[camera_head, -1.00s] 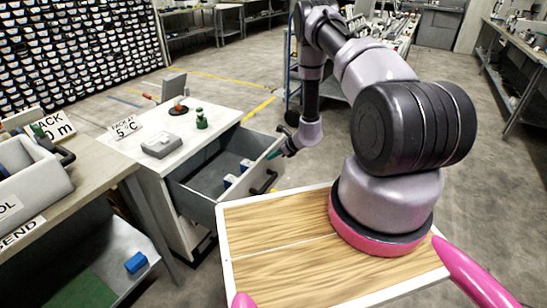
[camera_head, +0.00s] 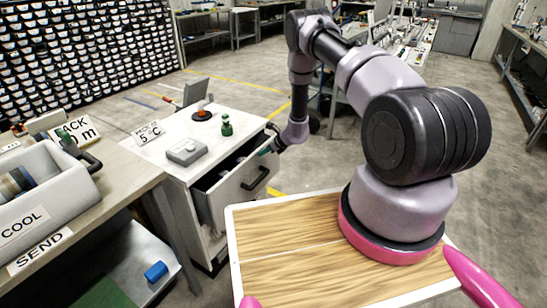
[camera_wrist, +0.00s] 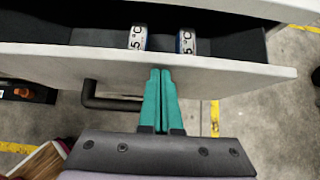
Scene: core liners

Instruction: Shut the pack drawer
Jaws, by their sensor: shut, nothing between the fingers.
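My gripper (camera_head: 266,150) is shut and empty at the right part of the drawer front. In the wrist view my teal fingertips (camera_wrist: 160,72) are together at the panel's top edge and seem to touch it. Two packs marked 5°C, a left one (camera_wrist: 138,38) and a right one (camera_wrist: 186,42), lie inside the drawer.
On the cabinet top are a grey box (camera_head: 187,151), a green bottle (camera_head: 226,126) and a "PACK AT 5°C" sign (camera_head: 148,133). A bench with a COOL bin (camera_head: 40,205) stands at the left. A blue block (camera_head: 156,271) lies on its lower shelf.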

